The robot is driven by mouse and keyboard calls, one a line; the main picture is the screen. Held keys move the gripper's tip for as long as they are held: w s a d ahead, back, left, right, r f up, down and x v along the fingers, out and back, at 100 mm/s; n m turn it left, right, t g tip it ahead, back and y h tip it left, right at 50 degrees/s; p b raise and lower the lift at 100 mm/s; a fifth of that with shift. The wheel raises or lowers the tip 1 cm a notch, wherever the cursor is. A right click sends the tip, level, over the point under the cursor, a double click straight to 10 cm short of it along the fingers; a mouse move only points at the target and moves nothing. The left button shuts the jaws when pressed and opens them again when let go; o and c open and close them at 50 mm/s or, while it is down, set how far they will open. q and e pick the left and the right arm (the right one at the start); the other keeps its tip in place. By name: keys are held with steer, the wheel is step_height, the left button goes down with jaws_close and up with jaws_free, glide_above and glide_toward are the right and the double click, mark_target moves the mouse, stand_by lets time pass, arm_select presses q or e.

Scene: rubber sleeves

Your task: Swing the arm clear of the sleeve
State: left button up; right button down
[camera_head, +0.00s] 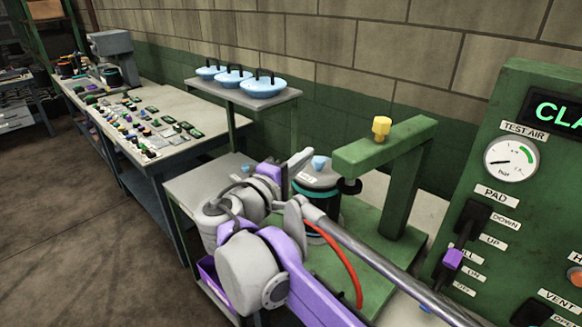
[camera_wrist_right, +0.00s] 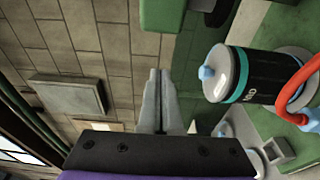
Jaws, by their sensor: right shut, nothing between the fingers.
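The black cylindrical sleeve unit (camera_head: 325,205), with a teal band, pale grey lid and blue knob, stands on the green press at the middle of the head view. It lies sideways in the right wrist view (camera_wrist_right: 262,76), right of my fingers, with a gap between. My right gripper (camera_head: 303,158) is left of the lid in the head view, its grey fingers shut and empty. The closed fingers also show in the right wrist view (camera_wrist_right: 160,76). My purple and white arm covers part of the unit's lower left. My left gripper is out of view.
The green press frame (camera_head: 418,180) with a yellow knob (camera_head: 381,127) rises just right of the unit. A red hose (camera_head: 350,268) curves beside it. A green control panel (camera_head: 535,190) stands at right. A shelf (camera_head: 222,94) holds blue lidded dishes (camera_head: 263,88) behind.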

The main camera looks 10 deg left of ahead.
mark_target(352, 161)
steer(key=d, duration=0.2)
steer(key=s+d, duration=0.1)
steer(key=shift+d, duration=0.4)
steer(key=shift+a, duration=0.1)
